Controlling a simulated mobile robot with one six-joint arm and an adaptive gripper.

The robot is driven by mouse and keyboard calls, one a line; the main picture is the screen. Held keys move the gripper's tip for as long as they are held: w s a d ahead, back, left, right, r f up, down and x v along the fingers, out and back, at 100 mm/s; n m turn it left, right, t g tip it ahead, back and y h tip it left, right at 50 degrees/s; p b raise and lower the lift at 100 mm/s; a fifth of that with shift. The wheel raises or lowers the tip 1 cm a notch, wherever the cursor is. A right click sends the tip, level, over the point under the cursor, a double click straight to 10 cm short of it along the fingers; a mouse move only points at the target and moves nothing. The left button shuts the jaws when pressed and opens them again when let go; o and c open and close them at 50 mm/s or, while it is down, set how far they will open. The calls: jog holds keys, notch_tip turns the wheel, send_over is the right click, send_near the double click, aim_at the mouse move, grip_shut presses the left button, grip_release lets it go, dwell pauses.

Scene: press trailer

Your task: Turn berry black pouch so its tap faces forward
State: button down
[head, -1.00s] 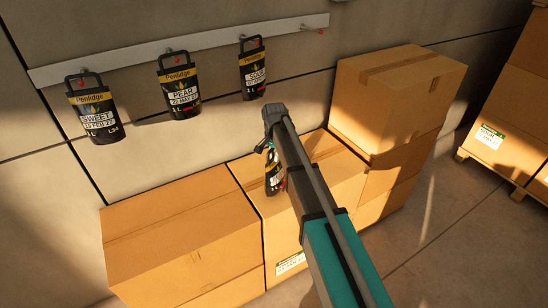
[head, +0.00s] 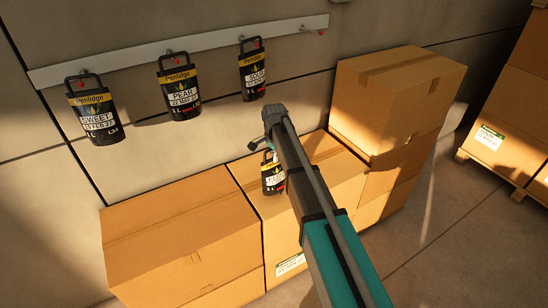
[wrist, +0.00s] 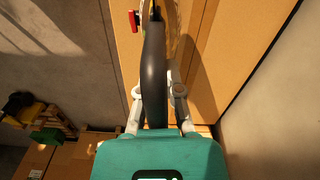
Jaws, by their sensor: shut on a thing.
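A black pouch (head: 272,178) with a yellow band and white label hangs upright from my gripper, above or in front of the middle carton; its label print is too small to read. My gripper (head: 262,143) is shut on its top. In the wrist view, my gripper (wrist: 154,100) has a dark curved strip, apparently the pouch's handle, between its fingers. A small red part (wrist: 133,20), perhaps the tap, shows left of the strip there. My arm hides the pouch's right side in the head view.
Three similar pouches, sweet (head: 97,115), pear (head: 181,92) and sour (head: 252,72), hang on a wall rail (head: 130,56). An empty hook (head: 320,31) is at right. Cartons (head: 180,235) stand below, with a taller stack (head: 385,95) at right.

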aim_at(274, 164)
jog(key=shift+m, duration=0.6)
jog(key=shift+f+b, duration=1.45)
jog(key=shift+f, duration=0.05)
jog(key=c, duration=0.7)
grip_release()
jog(key=shift+r, duration=0.1)
